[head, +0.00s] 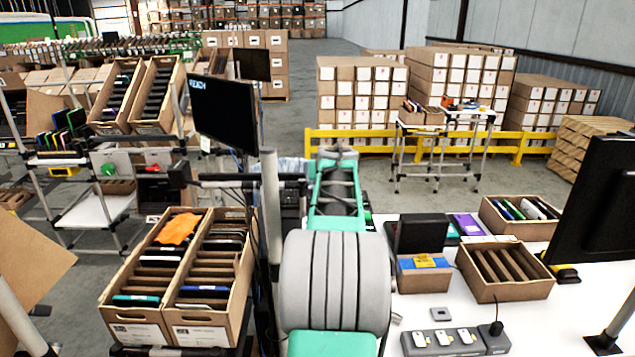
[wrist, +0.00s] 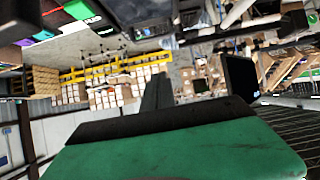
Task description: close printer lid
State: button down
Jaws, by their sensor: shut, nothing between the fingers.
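A black box-like device (head: 420,234), which looks like the printer, stands on the white table right of my arm. Its dark upright front panel may be the raised lid; I cannot tell for sure. A small carton (head: 424,275) with blue and yellow labels stands in front of it and hides its lower part. My gripper (wrist: 157,92) shows as dark fingers, shut and empty, beyond the green hand in the wrist view. In the head view my arm reaches forward left of the device, and the fingertips are hard to make out. The gripper appears apart from the device.
On the white table (head: 420,310) are a divided carton (head: 505,272), another carton of devices (head: 518,217), a purple item (head: 468,224) and a charger strip (head: 456,340). A monitor (head: 598,205) stands at right. Another monitor (head: 224,112) and tilted cartons (head: 140,326) are left of my arm.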

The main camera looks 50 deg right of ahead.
jog(key=p+x, duration=0.1)
jog(key=x, duration=0.2)
jog(key=f+p+x, duration=0.1)
jog(key=p+x, duration=0.1)
jog(key=x, duration=0.2)
jog(key=s+p+x, duration=0.1)
jog(key=x, duration=0.3)
jog(key=shift+a+f+p, duration=0.1)
jog(key=shift+f+p, duration=0.2)
jog(key=shift+f, duration=0.05)
jog(key=shift+w+f, duration=0.1)
jog(key=shift+f, duration=0.5)
jog(key=shift+w+d+f+b, duration=0.1)
jog(key=shift+d+f+b, duration=0.1)
jog(key=shift+f+b, duration=0.35)
jog(key=shift+w+d+f+b, duration=0.15)
jog(key=shift+f+b, duration=0.2)
jog(key=shift+b, duration=0.25)
jog(key=shift+r, duration=0.1)
jog(key=shift+r, duration=0.15)
